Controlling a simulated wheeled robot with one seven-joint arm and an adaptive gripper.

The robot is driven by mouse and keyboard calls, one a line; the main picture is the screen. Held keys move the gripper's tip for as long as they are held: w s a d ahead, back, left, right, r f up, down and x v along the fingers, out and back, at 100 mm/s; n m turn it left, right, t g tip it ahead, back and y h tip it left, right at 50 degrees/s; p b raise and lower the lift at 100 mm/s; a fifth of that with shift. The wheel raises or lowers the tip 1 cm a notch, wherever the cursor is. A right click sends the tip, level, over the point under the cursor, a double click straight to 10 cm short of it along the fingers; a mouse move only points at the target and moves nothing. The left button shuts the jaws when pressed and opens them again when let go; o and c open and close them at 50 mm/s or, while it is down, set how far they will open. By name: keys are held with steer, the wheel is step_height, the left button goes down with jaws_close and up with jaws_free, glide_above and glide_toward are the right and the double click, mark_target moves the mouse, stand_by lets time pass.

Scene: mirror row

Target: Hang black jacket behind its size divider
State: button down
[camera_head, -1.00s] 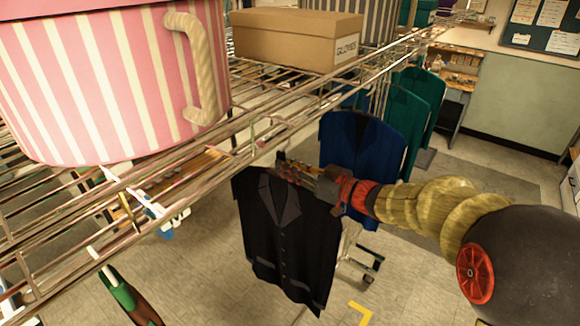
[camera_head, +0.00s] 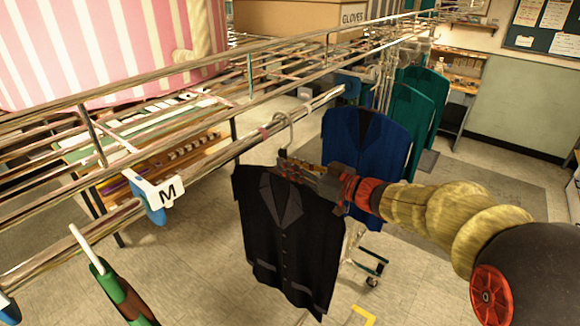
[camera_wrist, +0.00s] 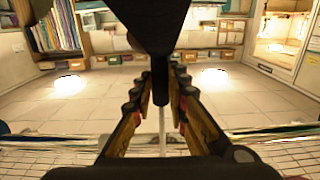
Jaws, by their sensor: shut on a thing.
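The black jacket (camera_head: 290,245) hangs upright below my gripper (camera_head: 287,168), which is shut on its hanger just above the collar. The hanger's hook (camera_head: 288,128) rises beside the chrome rail (camera_head: 215,165); I cannot tell whether it touches the rail. A white size divider marked M (camera_head: 168,191), with a blue clip, sits on the rail to the left of the jacket. In the wrist view, my gripper's fingers (camera_wrist: 160,95) flank a dark stem, and a black shape (camera_wrist: 160,30) fills the top centre.
Wire shelving above the rail carries a pink striped bin (camera_head: 110,45) and a gloves box (camera_head: 290,18). A blue garment (camera_head: 365,150) and teal garments (camera_head: 412,115) hang behind. A green and brown item (camera_head: 120,290) with a pale hook is at lower left.

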steer(key=shift+r, duration=0.1)
steer(key=c, duration=1.7)
jaws_free()
steer(key=shift+o, duration=0.6)
steer(key=o, duration=0.6)
steer(key=shift+c, duration=0.2)
steer(key=shift+f+b+v, duration=0.15)
steer(key=shift+b+v, duration=1.9)
steer(key=shift+v, duration=1)
steer(key=shift+f+b+v, duration=0.1)
steer(key=shift+b+v, duration=1.95)
steer(key=shift+v, duration=0.95)
steer(key=shift+f, duration=0.1)
